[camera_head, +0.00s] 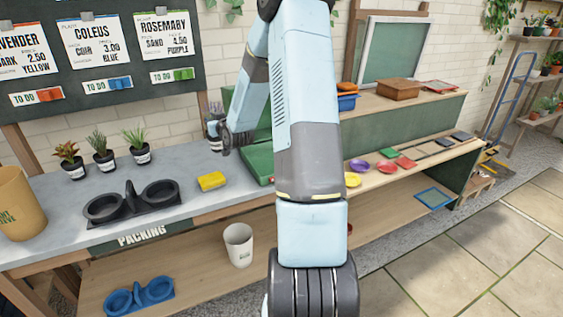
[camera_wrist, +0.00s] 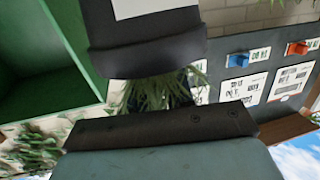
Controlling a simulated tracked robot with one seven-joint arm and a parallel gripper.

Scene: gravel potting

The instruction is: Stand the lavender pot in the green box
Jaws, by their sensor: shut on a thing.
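My gripper (camera_head: 222,132) is shut on a dark pot (camera_head: 212,128) with a greyish plant, the lavender pot, above the grey counter. The pot looks about upright in the head view. In the wrist view, where the scene is upside down, the dark pot (camera_wrist: 145,42) with a white label fills the top, and its thin leaves show past the rim. The green box (camera_head: 259,161) stands on the counter just right of the pot, partly hidden by my arm. In the wrist view the open green box (camera_wrist: 82,48) is at the left, apart from the pot.
Several small potted plants (camera_head: 103,151), a dark two-ring holder (camera_head: 132,204) and a yellow block (camera_head: 211,181) stand on the counter. A dark sign board (camera_head: 110,85) rises behind. Coloured saucers (camera_head: 387,165) lie on the shelf to the right.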

